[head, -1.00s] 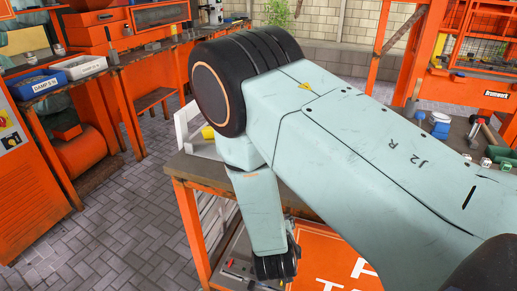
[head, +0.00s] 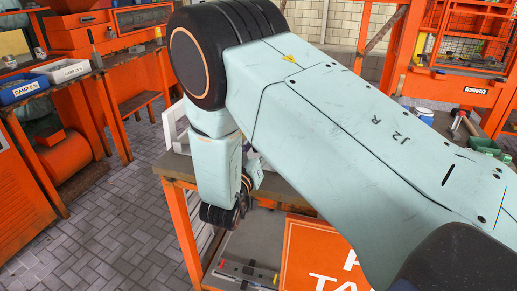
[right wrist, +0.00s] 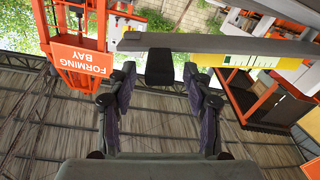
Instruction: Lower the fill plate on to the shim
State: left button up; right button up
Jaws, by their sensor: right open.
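My right gripper (right wrist: 157,88) is open in the right wrist view, its two dark fingers apart. A dark block (right wrist: 160,67) shows between and beyond the fingertips, against a long grey bar (right wrist: 200,43) that crosses the view. I cannot tell whether a finger touches either, or which of these is the fill plate or the shim. In the head view my right arm covers the middle, with its wrist hanging over the bench edge; its fingers are not clearly seen there. My left gripper is not in view.
An orange-framed bench (head: 184,228) stands below my right arm. An orange sign (head: 318,262) is low in front of it. Blue bin (head: 22,87) and white bin (head: 62,71) sit on the left bench. Open paved floor (head: 110,220) lies between. The right wrist view looks upside down.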

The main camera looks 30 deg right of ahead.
jog(key=shift+b+x, duration=0.3)
jog(key=shift+x, duration=0.65)
jog(key=shift+w+r, duration=0.15)
jog(key=shift+r, duration=0.05)
jog(key=shift+w+d+f, duration=0.1)
jog(key=shift+w+d, duration=0.05)
jog(key=shift+d, duration=0.1)
jog(key=c, duration=0.4)
grip_shut()
